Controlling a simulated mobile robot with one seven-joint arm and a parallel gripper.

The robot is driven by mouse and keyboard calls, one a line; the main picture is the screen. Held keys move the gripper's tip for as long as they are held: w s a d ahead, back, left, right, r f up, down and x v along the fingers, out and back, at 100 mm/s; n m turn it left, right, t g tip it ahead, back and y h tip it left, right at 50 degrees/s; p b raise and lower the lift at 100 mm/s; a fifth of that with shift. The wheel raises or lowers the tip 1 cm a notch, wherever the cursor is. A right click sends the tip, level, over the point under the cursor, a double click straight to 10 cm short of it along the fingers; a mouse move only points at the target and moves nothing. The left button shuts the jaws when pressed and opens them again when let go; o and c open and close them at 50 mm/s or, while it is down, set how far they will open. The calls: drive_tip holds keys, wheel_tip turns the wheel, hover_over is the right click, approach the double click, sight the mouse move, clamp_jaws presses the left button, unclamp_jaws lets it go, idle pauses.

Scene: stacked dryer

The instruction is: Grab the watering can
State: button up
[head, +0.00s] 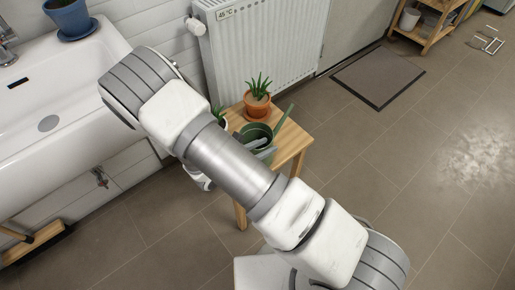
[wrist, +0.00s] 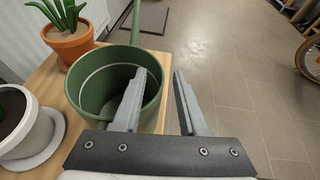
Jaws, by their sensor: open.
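The green watering can (wrist: 94,92) stands on a small wooden table (wrist: 55,82). It is open at the top and shows large in the wrist view, with a green spout or handle rising at its far side. In the head view the can (head: 256,132) is partly hidden behind my arm. My gripper (wrist: 158,75) is open, with its two grey fingers apart. In the wrist view the left finger overlaps the can's right rim and the right finger is outside the can, over the floor. I cannot tell whether either finger touches the can.
A terracotta pot with a succulent (wrist: 68,36) stands behind the can, and a white pot (wrist: 22,125) is close at its left. A radiator (head: 262,45) is behind the table and a sink (head: 60,110) is at the left. The floor (head: 400,180) to the right is clear.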

drive_tip(key=shift+c, duration=0.4)
clamp_jaws()
drive_tip(key=shift+f, duration=0.1)
idle(1.0)
